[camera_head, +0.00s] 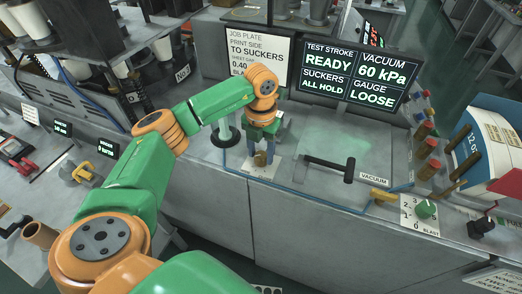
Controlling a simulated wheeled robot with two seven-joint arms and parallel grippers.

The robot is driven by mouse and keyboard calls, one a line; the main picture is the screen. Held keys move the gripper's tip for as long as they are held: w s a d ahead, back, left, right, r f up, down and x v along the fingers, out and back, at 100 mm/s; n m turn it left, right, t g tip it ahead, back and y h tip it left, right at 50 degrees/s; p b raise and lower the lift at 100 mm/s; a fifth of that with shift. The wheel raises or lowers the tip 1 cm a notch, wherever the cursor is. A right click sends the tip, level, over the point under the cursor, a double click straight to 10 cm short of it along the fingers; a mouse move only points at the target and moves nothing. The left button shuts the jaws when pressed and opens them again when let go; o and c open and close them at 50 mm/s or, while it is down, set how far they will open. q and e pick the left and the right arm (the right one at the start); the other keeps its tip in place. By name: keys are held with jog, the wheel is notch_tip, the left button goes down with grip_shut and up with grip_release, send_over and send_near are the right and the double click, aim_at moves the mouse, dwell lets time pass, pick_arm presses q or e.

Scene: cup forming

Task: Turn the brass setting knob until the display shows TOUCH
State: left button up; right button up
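The dark display (355,75) stands at the back and reads TEST STROKE READY, SUCKERS ALL HOLD, VACUUM 60 kPa, GAUGE LOOSE. The word TOUCH does not show on it. A small brass knob (260,159) sits on a pale plate at the front of the grey bench. My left gripper (262,148) points down right at the knob, with its fingers at or around it. The fingers are too small and too covered to show whether they grip it. The knob is partly hidden. My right gripper is out of view.
A white job plate (256,50) stands behind my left arm. A black T-handle (332,168) lies right of the knob, by the VACUUM label. A green BLAST dial (426,209) and several brown-capped posts stand further right. Cluttered benches fill the left.

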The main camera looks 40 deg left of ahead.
pick_arm(q)
grip_shut()
jog(key=m+b, duration=0.1)
jog(key=m, duration=0.2)
jog(key=shift+m, duration=0.4)
jog(key=shift+r+m+b, duration=0.1)
jog(key=shift+m+b, duration=0.4)
jog(key=shift+m, duration=1.4)
jog(key=shift+a, duration=0.1)
jog(key=shift+w, duration=0.1)
jog(key=shift+o, duration=2.3)
grip_release()
